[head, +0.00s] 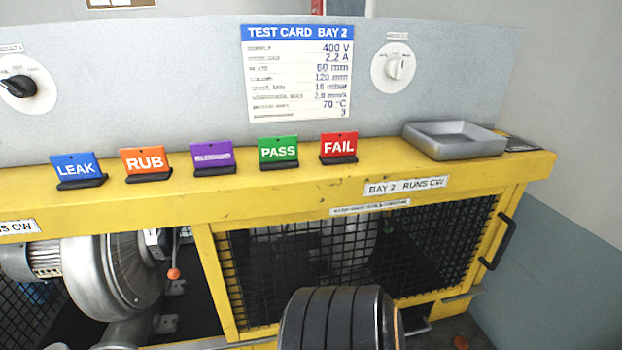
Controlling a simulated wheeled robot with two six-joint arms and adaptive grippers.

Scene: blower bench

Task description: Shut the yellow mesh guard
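The yellow-framed guard with black mesh (350,318) covers the front of the right-hand bay, under the yellow bench top. A black bar handle (499,241) is on its right upright. A yellow piece shows at the lower right, beside the frame's corner. From this view I cannot tell whether the guard sits flush or stands slightly ajar. A dark blower shape shows dimly through the mesh.
A ribbed black rounded thing (332,322) covers the lower middle; I cannot tell what it is. A silver blower (112,278) stands in the left bay. Colored signs (211,157) and a grey tray (453,139) stand on the yellow bench top (300,195).

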